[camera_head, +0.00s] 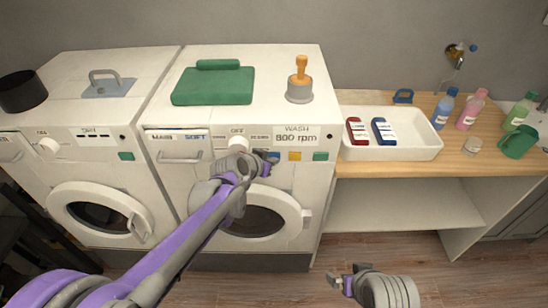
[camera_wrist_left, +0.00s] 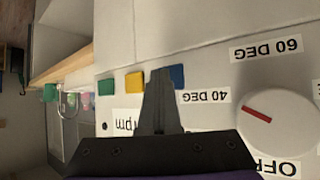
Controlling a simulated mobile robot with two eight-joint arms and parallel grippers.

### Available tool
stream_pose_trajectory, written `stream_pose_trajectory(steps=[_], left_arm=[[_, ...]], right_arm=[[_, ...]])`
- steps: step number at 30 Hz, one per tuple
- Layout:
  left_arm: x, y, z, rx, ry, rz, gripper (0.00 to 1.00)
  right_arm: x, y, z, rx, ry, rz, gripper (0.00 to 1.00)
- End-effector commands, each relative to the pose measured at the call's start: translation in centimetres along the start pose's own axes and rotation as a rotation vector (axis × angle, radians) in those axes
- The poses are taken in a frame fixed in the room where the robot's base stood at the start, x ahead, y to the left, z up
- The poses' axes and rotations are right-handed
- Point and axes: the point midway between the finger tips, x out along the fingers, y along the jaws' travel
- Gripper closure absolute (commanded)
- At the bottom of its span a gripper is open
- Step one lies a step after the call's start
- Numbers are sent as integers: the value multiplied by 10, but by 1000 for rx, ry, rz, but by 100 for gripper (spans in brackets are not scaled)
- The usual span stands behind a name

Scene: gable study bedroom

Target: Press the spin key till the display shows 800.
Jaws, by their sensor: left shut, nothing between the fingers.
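The washer's display (camera_head: 297,139) reads 800 rpm under the word WASH. Below it sit a blue key (camera_head: 274,155), a yellow key (camera_head: 295,156) and a green key (camera_head: 320,156); no label telling which is the spin key can be read. My left gripper (camera_head: 263,165) is shut and empty, with its tips at the blue key. In the left wrist view the closed fingers (camera_wrist_left: 160,76) partly cover the blue key (camera_wrist_left: 177,76), beside the yellow key (camera_wrist_left: 134,82); contact cannot be told. My right gripper (camera_head: 344,284) is low over the floor, its jaws unclear.
The white dial (camera_wrist_left: 268,114) with a red mark is close beside my left fingers. A dryer (camera_head: 85,165) stands left of the washer. A wooden counter (camera_head: 480,158) on the right bears a white tray (camera_head: 420,148) and several bottles. Floor in front is clear.

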Motion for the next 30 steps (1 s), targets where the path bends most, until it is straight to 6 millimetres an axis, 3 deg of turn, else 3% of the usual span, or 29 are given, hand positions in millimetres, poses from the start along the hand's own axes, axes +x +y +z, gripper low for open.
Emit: stream_pose_trajectory(steps=[24,30], left_arm=[[-12,9,9,0,0,0,100],[-24,18,17,1,0,0,100]], right_arm=[[0,0,0,0,-1,0,0],[1,0,1,0,-1,0,0]])
